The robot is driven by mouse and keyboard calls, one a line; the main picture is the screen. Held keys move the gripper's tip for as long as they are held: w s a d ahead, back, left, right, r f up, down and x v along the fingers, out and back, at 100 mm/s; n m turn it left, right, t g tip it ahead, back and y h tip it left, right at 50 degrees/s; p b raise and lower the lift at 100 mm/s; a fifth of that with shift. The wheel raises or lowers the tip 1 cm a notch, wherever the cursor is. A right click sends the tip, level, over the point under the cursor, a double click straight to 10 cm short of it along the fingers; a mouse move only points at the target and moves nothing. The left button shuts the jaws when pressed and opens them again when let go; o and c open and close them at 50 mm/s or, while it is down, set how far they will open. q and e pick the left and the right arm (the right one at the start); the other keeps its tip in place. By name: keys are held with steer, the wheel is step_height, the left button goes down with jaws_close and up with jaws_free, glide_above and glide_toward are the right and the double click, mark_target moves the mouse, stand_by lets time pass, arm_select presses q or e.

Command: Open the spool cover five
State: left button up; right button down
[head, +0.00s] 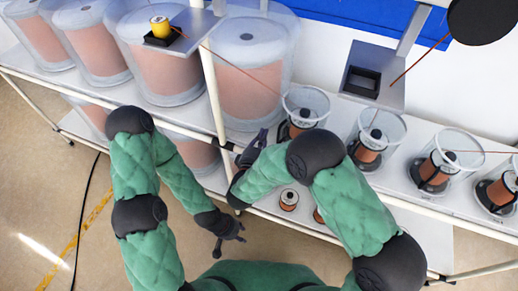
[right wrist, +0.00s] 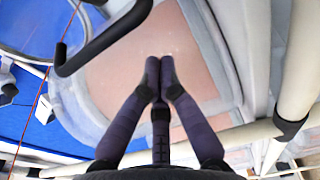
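Clear covers stand over spools along the white table. Counted from the left, the fifth is a small clear cover (head: 318,98) around a copper spool in a black holder (head: 303,118); no number shows. It looks closed and upright. My right gripper (head: 256,147) is left of and below this cover, at the table's front rail, apart from it. In the right wrist view its fingers (right wrist: 160,62) are together and empty, in front of a large copper-coloured drum (right wrist: 195,55). My left gripper (head: 230,246) hangs lower, in front of the table, its fingers spread and empty.
Large covered drums (head: 250,75) fill the left of the table; more small covered spools (head: 443,155) stand to the right. A white post (head: 213,92) rises beside my right gripper. Bare spools (head: 289,200) sit on the lower shelf. A black bent bar (right wrist: 105,38) crosses the wrist view.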

steer(key=shift+x, duration=0.8)
steer(key=shift+s+d+b, duration=0.5)
steer(key=shift+s+d, duration=0.25)
steer(key=shift+s, duration=0.4)
steer(key=shift+s+d, duration=0.45)
steer(key=shift+s, duration=0.15)
steer(key=shift+s, duration=0.1)
